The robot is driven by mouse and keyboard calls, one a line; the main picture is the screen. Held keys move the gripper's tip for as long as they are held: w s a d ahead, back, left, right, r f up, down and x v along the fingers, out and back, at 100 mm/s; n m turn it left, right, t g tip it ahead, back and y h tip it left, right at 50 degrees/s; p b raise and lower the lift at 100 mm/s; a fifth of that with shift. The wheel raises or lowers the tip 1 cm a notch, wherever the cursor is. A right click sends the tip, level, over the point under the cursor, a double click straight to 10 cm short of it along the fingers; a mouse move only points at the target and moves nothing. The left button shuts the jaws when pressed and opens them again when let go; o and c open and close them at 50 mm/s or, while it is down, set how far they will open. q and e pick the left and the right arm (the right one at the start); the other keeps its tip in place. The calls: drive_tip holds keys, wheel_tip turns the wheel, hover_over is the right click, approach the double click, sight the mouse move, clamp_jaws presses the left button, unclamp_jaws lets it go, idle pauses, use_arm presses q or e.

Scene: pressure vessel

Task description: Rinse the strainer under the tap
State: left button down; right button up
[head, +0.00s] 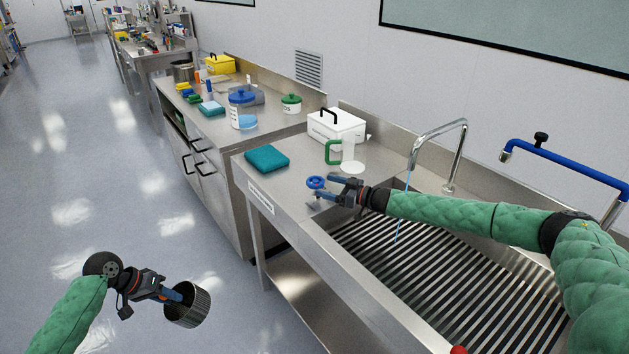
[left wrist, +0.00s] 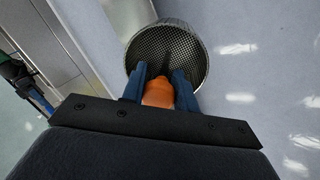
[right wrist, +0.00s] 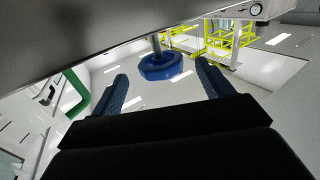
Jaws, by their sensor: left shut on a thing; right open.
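The strainer (head: 187,306) is a dark mesh cup held over the floor at the lower left of the head view. My left gripper (head: 172,293) is shut on its orange handle (left wrist: 158,93); the mesh cup (left wrist: 168,55) extends ahead of the fingers. The tap (head: 461,150) is a chrome gooseneck, and a thin blue stream (head: 402,210) falls from its spout into the sink (head: 450,275). A blue handwheel (head: 316,182) is at the counter's front edge. My right gripper (head: 338,188) is open beside it; the wheel (right wrist: 160,66) shows ahead, between and beyond the fingers.
A teal folded cloth (head: 267,158), a green-handled clear jug (head: 350,158) and a white box (head: 336,125) stand on the counter. A blue pipe (head: 570,160) arches at the right. My right arm crosses above the ribbed sink. The floor around my left gripper is clear.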

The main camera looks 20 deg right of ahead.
sight(314, 183)
drive_tip(key=shift+p+x, duration=0.75)
drive_tip(key=shift+x, duration=2.1)
drive_tip(key=shift+c, duration=0.2)
drive_tip(key=shift+f, duration=0.1)
drive_tip(key=c, duration=1)
